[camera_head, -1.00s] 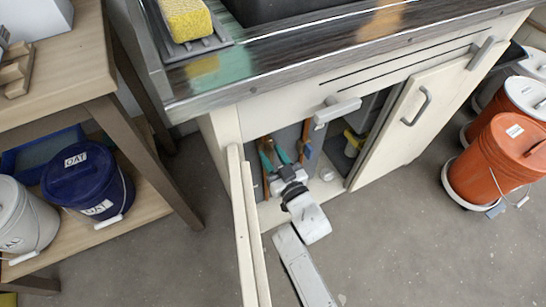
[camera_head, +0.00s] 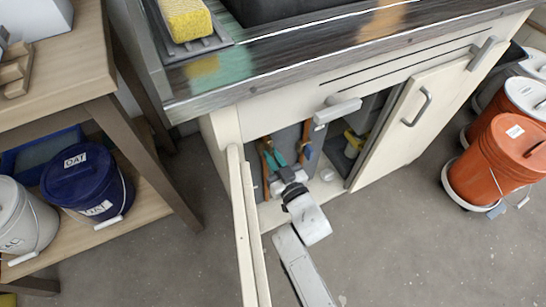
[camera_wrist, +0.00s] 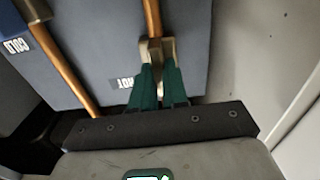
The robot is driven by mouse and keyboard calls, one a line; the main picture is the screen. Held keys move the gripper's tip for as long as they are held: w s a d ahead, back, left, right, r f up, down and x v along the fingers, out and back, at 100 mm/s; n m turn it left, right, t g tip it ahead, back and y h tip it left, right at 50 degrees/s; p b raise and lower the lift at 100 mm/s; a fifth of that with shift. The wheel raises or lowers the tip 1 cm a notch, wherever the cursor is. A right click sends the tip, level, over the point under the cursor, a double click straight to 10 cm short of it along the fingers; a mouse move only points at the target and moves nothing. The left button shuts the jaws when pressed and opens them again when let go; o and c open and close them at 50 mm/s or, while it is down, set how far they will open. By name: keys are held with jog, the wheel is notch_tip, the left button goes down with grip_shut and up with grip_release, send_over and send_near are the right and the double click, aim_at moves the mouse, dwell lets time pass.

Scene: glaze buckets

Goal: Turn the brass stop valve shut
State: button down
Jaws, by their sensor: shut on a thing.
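In the wrist view, the brass stop valve (camera_wrist: 152,47) sits on a copper pipe beside an upside-down HOT label (camera_wrist: 127,83). My gripper (camera_wrist: 157,72) has its two green fingers closed on the valve's lower part, one on each side. The gripped part is mostly hidden between the fingers. In the head view, my gripper (camera_head: 277,158) reaches into the open sink cabinet (camera_head: 228,124) at the copper pipes. A second copper pipe (camera_wrist: 68,65) with its own brass fitting stands at left in the wrist view, beside a COLD label (camera_wrist: 15,46).
An open cabinet door (camera_head: 248,225) stands close to the left of my arm. A closed door (camera_head: 405,110) is on the right. A yellow object (camera_head: 352,140) sits inside. Orange buckets (camera_head: 495,160) stand at right, a blue bucket (camera_head: 85,180) on the left shelf. The front floor is clear.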

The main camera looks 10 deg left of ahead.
jog(key=shift+s+a+f+n+b, duration=0.1)
jog(key=shift+n+b, duration=1.15)
jog(key=shift+n, duration=1.65)
jog(key=shift+s+a+f+n+b, duration=0.15)
jog(key=shift+n+b, duration=1.15)
jog(key=shift+n, duration=1.6)
jog(key=shift+w+f+n+b, duration=0.1)
jog(key=shift+n+b, duration=1.15)
jog(key=shift+n, duration=1.65)
jog(key=c, duration=1.1)
grip_release()
jog(key=shift+c, duration=0.2)
jog(key=shift+s+r, duration=0.1)
jog(key=p+v, duration=0.3)
jog(key=v, duration=0.7)
jog(key=shift+s+d+p, duration=0.25)
jog(key=shift+d+p, duration=0.05)
jog(key=shift+p, duration=0.1)
